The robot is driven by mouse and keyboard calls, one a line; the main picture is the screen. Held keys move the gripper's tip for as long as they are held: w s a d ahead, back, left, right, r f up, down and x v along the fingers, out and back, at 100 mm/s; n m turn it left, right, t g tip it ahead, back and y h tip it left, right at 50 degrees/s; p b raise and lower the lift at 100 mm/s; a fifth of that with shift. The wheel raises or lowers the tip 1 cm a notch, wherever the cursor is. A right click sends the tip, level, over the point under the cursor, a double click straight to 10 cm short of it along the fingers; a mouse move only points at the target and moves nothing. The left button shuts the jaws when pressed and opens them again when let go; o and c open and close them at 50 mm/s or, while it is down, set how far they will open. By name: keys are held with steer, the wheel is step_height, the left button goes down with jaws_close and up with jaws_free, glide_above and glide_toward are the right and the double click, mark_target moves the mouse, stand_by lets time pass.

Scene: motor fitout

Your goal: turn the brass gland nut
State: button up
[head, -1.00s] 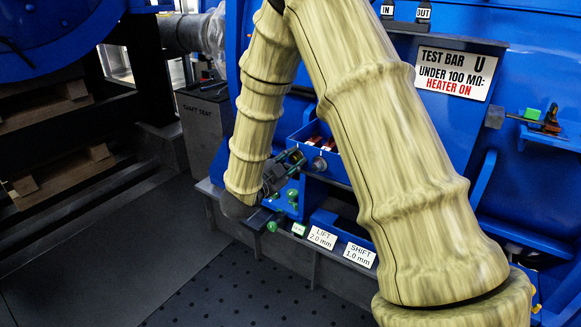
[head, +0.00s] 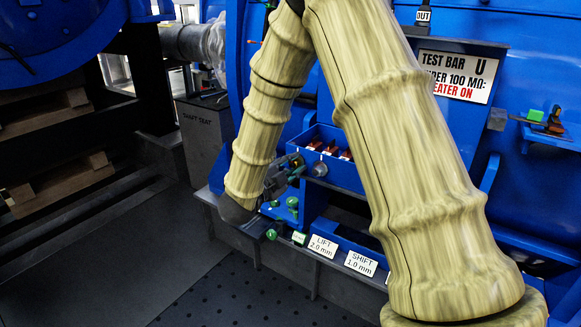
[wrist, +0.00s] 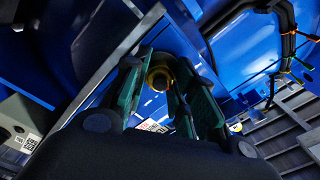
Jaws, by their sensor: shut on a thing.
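In the wrist view a round brass-coloured piece (wrist: 159,74), which looks like the gland nut, sits between the two green-padded fingers of my gripper (wrist: 160,88). The fingers are closed on it, and its front is partly hidden by them. A dark round opening or shaft shows behind it. In the head view my gripper (head: 294,168) is small and dark, beside the blue box on the machine's front ledge. The nut cannot be made out there, and my arm hides part of that area.
A blue open box (head: 339,172) with red-brown pieces stands close to my gripper. Green knobs (head: 292,202) and the LIFT label (head: 323,245) and SHIFT label (head: 361,262) line the ledge below. A TEST BAR sign (head: 458,76) is on the right. The dark floor at the left is clear.

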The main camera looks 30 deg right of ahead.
steer(key=shift+d, duration=0.1)
steer(key=o, duration=0.7)
steer(key=shift+s+d, duration=0.1)
steer(key=shift+s, duration=0.05)
steer(key=shift+o, duration=0.2)
steer(key=shift+a, duration=0.2)
steer(key=v, duration=1.1)
steer(key=shift+a, duration=0.4)
